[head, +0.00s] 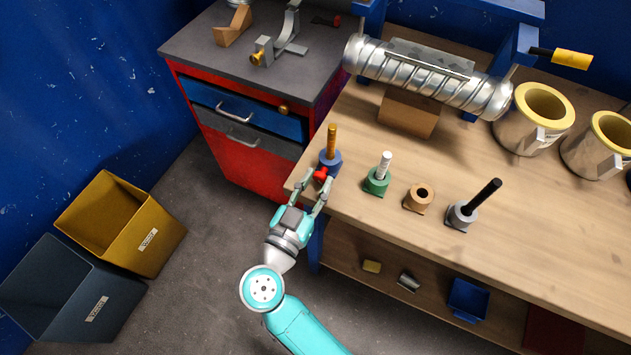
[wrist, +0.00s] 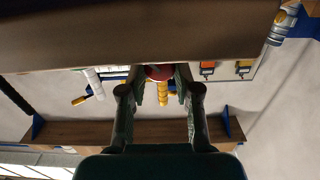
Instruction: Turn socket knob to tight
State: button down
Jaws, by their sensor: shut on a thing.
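A blue socket (head: 331,159) stands at the near left corner of the wooden workbench, with a gold rod (head: 332,138) upright in it. A red knob (head: 320,174) is on the socket's near side. My gripper (head: 319,180) reaches over the bench edge and is shut on the red knob. In the wrist view the red knob (wrist: 159,72) sits between the two fingertips, with the gold rod (wrist: 163,92) showing beyond it. The fingers partly cover the knob, so its turn angle cannot be told.
To the right stand a green socket (head: 376,181) with a white rod, an empty brown socket (head: 418,198) and a grey socket (head: 461,215) with a black rod. A spiral duct (head: 425,75) lies behind. A red cabinet (head: 250,150) stands left of the bench.

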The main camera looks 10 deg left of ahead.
jog(key=m, duration=0.6)
jog(key=shift+d+m, duration=0.1)
jog(key=shift+m, duration=0.2)
dwell(0.4)
jog(key=c, duration=0.8)
grip_release()
jog(key=shift+f, duration=0.1)
